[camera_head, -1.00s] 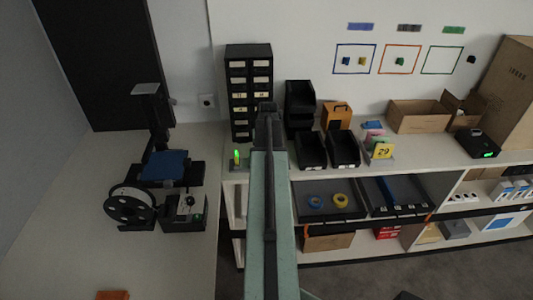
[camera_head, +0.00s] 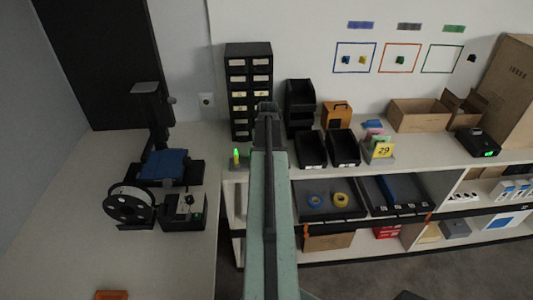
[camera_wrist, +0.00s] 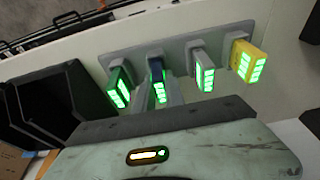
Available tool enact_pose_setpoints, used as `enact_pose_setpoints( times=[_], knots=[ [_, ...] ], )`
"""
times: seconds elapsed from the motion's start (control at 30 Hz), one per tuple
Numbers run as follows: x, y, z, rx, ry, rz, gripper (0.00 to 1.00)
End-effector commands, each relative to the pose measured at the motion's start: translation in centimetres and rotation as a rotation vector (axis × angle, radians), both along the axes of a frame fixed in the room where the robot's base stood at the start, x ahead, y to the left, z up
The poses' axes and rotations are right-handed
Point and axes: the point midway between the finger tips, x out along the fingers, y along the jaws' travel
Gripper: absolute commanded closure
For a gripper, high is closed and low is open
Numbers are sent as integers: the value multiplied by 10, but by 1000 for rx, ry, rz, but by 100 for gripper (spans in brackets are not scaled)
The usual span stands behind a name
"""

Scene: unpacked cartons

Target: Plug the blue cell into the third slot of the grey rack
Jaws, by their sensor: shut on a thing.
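In the wrist view the grey rack (camera_wrist: 136,50) holds a row of cells. In the head view my arm hides the gripper and most of the rack; a small green light (camera_head: 236,157) shows beside the arm.
In the head view a black drawer cabinet (camera_head: 249,90) stands behind the arm. Black bins (camera_head: 311,148) stand to its right. A machine with a blue plate (camera_head: 165,163) and a spool (camera_head: 131,206) are on the left table. In the wrist view black bins (camera_wrist: 43,105) stand left of the rack.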

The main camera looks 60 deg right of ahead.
Motion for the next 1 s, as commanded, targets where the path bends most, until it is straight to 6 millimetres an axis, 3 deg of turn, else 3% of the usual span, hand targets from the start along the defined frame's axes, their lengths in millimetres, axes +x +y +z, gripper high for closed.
enact_pose_setpoints(
  times=[0.4,0.43,0.5,0.53,0.83,1.0],
  knots=[
    [0,0,-4,0,0,0,100],
    [0,0,-4,0,0,0,83],
    [0,0,-4,0,0,0,64],
    [0,0,-4,0,0,0,60],
    [0,0,-3,0,0,0,60],
    [-2,2,10,0,0,0,60]
  ],
)
